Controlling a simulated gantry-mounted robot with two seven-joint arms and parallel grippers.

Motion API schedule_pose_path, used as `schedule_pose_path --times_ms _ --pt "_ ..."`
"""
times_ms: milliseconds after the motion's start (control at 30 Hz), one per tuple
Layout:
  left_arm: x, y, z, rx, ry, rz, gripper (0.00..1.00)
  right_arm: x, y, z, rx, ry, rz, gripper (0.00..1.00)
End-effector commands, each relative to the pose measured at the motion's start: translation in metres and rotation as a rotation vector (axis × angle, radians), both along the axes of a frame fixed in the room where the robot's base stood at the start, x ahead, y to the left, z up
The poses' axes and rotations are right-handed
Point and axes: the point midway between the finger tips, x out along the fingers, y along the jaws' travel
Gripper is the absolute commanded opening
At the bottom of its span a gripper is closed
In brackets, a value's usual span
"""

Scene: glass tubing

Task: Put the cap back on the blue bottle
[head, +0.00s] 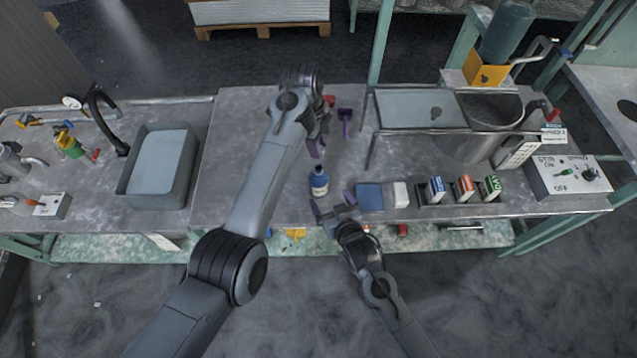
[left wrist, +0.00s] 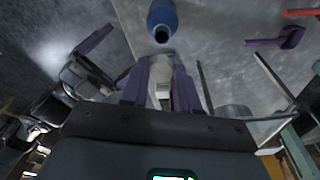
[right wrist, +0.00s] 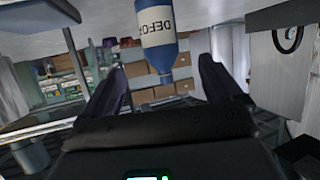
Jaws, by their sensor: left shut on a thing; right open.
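The blue bottle (head: 319,182) with a white label stands upright on the bench, near its front edge. In the left wrist view it (left wrist: 162,18) shows a dark, uncapped mouth. In the right wrist view the bottle (right wrist: 157,32) appears upside down. My left gripper (head: 317,150) is just behind the bottle, apart from it. Its purple fingers are shut on a small pale piece, apparently the cap (left wrist: 163,82), partly hidden between them. My right gripper (head: 334,208) is open and empty, in front of the bottle, with its fingers towards it but not visibly touching.
A purple tool (head: 345,118) lies behind. A raised metal stand (head: 420,110) is at the right. The bench left of the bottle is clear towards a grey tub (head: 158,165).

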Motion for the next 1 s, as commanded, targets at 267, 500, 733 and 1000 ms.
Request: schedule_pose_path --times_ms 267,500,733,1000 --pt "0.0 0.0 0.0 0.0 0.0 0.0 0.02 0.036 0.013 -0.015 -0.001 0.001 -0.001 0.92" --pt "0.0 0.0 0.0 0.0 0.0 0.0 0.02 0.068 0.025 -0.029 0.0 0.001 0.0 0.92" --pt "0.0 0.0 0.0 0.0 0.0 0.0 0.02 0.087 0.032 -0.039 0.0 0.002 0.0 0.92" --pt "0.0 0.0 0.0 0.0 0.0 0.0 0.02 0.095 0.035 -0.042 0.001 0.001 0.001 0.92"
